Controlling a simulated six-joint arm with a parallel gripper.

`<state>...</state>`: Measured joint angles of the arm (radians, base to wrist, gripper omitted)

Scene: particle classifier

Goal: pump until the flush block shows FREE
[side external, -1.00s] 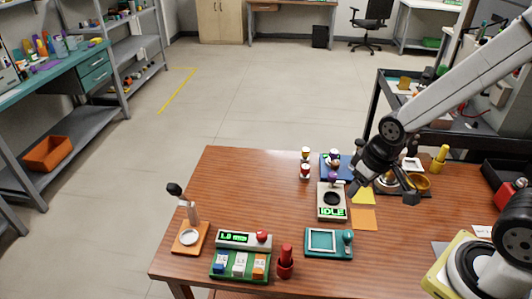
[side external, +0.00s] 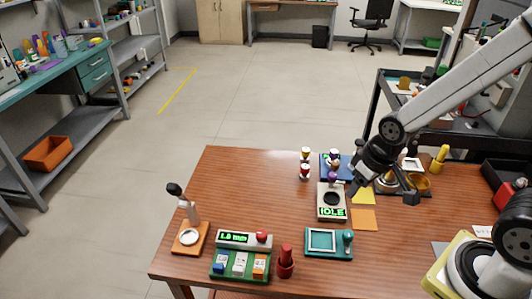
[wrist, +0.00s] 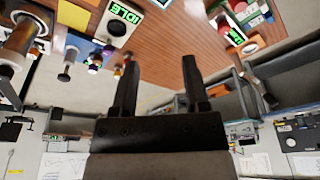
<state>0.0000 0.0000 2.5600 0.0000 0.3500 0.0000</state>
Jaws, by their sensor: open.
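A pale block (side external: 331,201) with a dark round opening and a green display reading IDLE stands near the middle of the wooden table. It also shows upside down in the wrist view (wrist: 117,27). No display that I can read shows FREE. I cannot tell for certain which part is the pump; an orange-based stand (side external: 189,238) with a dark-knobbed upright handle stands at the table's left. My gripper (side external: 382,193) is right of the IDLE block, above the table. In the wrist view, its two fingers (wrist: 160,65) are apart with nothing between them.
A green unit (side external: 241,262) with a small display, red button and coloured keys sits at the front, beside a red peg (side external: 286,262). A teal tray (side external: 328,242) with a knob is right of them. Small figures (side external: 305,163) stand behind. The table's (side external: 240,185) left-middle is clear.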

